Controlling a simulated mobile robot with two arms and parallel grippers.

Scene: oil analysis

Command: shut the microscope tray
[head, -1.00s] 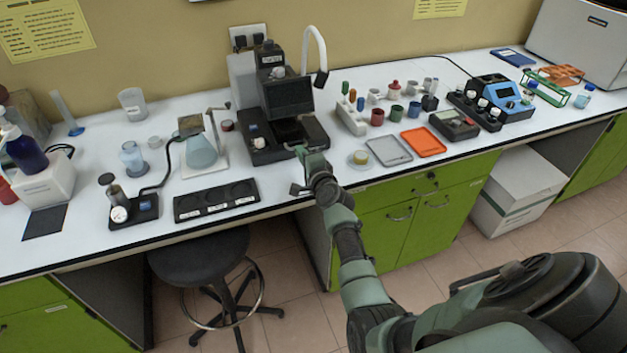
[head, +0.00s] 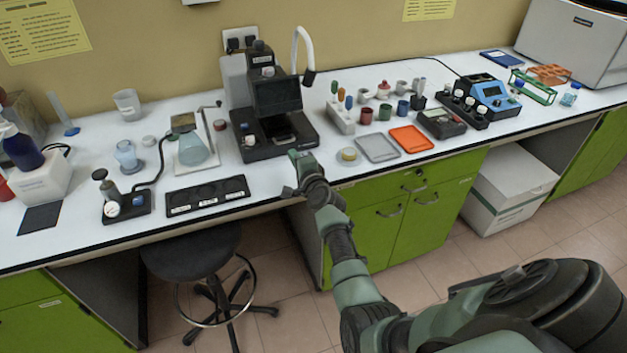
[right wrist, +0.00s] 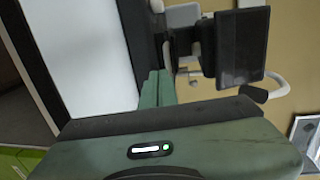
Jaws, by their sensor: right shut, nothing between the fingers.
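The black microscope (head: 277,97) stands on the bench at the back, with a dark screen and a wide black base. Its tray (head: 282,137) shows as a small dark and pale area in the base, below the screen; I cannot tell how far in it sits. My right gripper (head: 294,155) is shut and empty, just in front of the base near the bench's front edge. In the right wrist view the shut green fingers (right wrist: 158,88) point toward the microscope, whose screen (right wrist: 240,48) is at upper right; the tray is not distinguishable there. My left gripper is not in view.
A black plate (head: 207,195) lies left of my right gripper. A yellow-topped dish (head: 348,156), a grey tray (head: 377,148) and an orange tray (head: 411,139) lie to the right. A flask on a stand (head: 195,148) is left of the microscope. A stool (head: 192,250) stands below the bench.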

